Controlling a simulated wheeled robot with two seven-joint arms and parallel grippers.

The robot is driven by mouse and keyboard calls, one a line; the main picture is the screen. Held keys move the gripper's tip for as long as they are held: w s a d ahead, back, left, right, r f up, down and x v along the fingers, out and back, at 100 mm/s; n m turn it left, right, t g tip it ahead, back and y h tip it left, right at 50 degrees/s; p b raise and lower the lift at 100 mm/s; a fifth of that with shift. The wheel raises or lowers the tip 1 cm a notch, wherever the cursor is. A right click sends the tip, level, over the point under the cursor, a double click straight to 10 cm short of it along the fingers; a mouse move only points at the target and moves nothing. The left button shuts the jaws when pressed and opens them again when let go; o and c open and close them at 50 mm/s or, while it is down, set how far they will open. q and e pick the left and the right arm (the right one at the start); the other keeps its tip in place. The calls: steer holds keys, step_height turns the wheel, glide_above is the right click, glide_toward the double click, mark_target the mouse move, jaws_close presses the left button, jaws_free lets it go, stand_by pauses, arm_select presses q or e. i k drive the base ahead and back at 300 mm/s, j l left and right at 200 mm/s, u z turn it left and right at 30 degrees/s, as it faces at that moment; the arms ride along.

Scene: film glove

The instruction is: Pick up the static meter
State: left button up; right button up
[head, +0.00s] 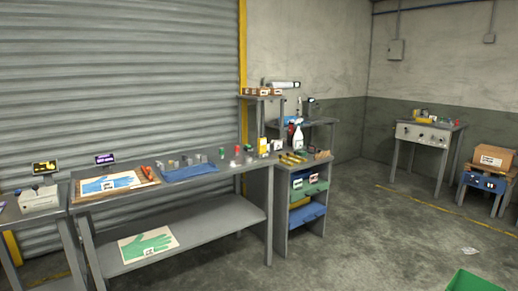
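I cannot tell for sure which item is the static meter. A pale box-shaped device (41,199) stands on the small table at the far left, with a dark panel with yellow markings (45,167) above it. A small dark sign with purple markings (105,159) stands at the back of the long grey workbench (190,187). Several small items, too small to identify, stand along the bench's right half. Neither of my grippers is in view.
A blue glove print (108,183) and a blue mat (190,173) lie on the bench. A green glove print (148,245) lies on its lower shelf. A shelf unit with blue and green bins (308,190) stands right. A green container (472,281) is at lower right. Floor between is mostly clear.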

mark_target(261, 141)
steer(key=i+j, duration=0.9)
steer(key=j+u, duration=0.05)
